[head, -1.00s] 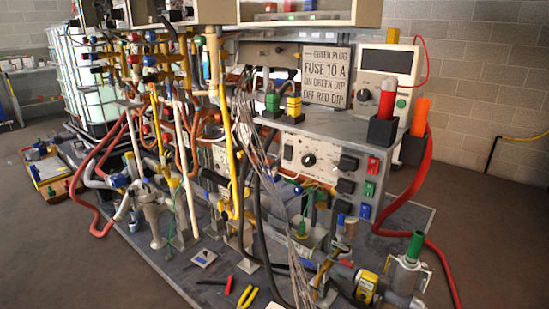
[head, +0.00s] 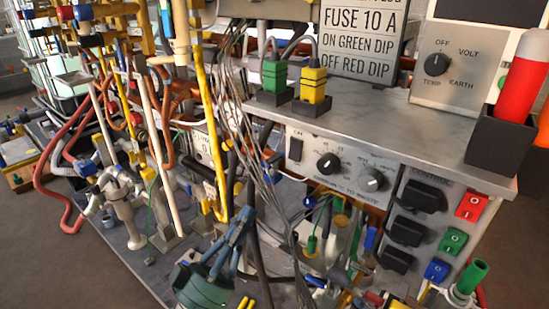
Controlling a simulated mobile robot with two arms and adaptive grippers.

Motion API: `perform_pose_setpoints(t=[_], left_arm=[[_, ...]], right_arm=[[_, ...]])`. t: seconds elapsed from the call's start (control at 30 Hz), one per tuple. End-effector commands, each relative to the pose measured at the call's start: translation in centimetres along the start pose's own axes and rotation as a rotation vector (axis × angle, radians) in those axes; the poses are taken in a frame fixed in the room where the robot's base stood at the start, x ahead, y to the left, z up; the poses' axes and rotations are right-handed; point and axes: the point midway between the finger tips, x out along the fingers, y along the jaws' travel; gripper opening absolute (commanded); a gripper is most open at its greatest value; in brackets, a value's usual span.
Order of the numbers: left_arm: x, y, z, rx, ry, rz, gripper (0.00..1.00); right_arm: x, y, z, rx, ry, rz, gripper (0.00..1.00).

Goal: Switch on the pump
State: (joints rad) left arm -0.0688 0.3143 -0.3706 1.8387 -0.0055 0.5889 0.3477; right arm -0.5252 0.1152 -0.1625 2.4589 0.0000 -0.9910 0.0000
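The control panel (head: 330,200) on the bench front has two round knobs, the left one (head: 329,163) and the right one (head: 371,180). At its right are a red switch (head: 471,205), a green switch (head: 453,241) and a blue switch (head: 436,270), one below another. A sign (head: 361,40) above reads "ON GREEN DIP, OFF RED DIP". I cannot tell which thing is the pump. My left gripper (head: 236,222), dark teal, rises from the bottom edge, left of the panel and apart from the switches. Its finger opening is unclear. My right gripper is not in view.
Black sockets (head: 409,228) stand beside the switches. Hanging grey wires (head: 270,190) and a yellow pipe (head: 212,130) are close to my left gripper. A green-topped fitting (head: 470,278) stands below the switches. Open floor lies at the lower left.

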Motion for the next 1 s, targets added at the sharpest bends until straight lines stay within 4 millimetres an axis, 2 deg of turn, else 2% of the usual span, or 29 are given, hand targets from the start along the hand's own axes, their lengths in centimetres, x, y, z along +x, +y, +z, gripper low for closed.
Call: perform_pose_setpoints(t=[0.37, 0.53, 0.77, 1.0], left_arm=[[0.1, 0.2, -0.4, -0.002, 0.020, 0.011, 0.00], [1.0, 0.2, -0.5, -0.002, 0.021, 0.010, 0.00], [5.3, 0.3, -0.6, 0.000, 0.025, 0.011, 0.00], [10.6, 0.3, -0.7, -0.002, 0.024, 0.011, 0.00]], right_arm=[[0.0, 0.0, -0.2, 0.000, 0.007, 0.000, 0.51], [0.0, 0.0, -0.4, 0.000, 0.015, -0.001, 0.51], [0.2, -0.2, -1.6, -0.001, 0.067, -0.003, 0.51], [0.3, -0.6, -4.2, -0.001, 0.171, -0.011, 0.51]])
